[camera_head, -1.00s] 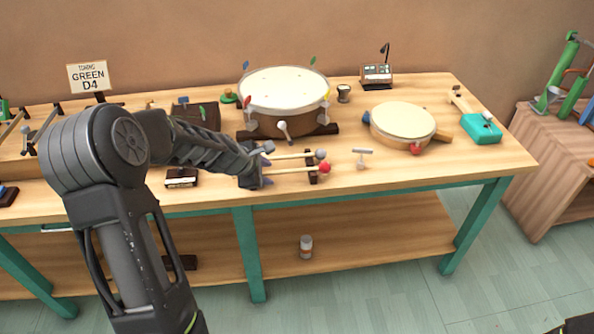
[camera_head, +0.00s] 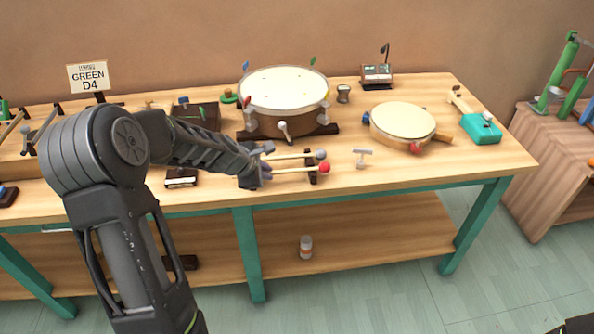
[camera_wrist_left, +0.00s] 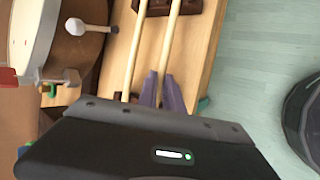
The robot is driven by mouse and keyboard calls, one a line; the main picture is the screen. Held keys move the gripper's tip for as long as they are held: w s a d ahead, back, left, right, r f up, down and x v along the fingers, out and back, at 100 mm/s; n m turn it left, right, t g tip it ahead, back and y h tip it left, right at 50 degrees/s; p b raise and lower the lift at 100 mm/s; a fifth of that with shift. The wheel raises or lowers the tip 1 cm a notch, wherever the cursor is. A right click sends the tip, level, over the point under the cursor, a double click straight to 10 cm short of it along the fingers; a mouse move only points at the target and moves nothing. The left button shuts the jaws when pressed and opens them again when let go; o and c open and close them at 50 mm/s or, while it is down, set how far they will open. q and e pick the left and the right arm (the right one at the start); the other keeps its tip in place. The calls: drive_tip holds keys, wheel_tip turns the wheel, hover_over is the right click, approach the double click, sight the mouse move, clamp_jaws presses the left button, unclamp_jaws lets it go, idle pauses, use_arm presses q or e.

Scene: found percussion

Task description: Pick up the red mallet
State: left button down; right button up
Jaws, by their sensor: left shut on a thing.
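The red mallet (camera_head: 324,168) has a round red head and a pale wooden handle; it lies across a small dark rest (camera_head: 311,177) near the bench's front edge. My left gripper (camera_head: 266,171) is shut on the handle's left end. In the left wrist view, the purple fingers (camera_wrist_left: 161,90) close around the right-hand stick (camera_wrist_left: 197,40), the red mallet's handle; its head is out of that view. A grey-headed mallet (camera_head: 320,154) lies parallel just behind it, outside the fingers.
A large drum (camera_head: 283,90) stands behind the mallets, with a white-headed beater (camera_head: 283,127) at its front. A small T-shaped tool (camera_head: 362,156) lies to the right, and a flat drum (camera_head: 402,120) beyond it. A dark box (camera_head: 181,177) sits left of the gripper.

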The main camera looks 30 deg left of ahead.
use_arm(q)
drive_tip(key=shift+r, duration=0.1)
idle(0.4)
wheel_tip(320, 180, up, 28)
drive_tip(key=p, duration=0.8)
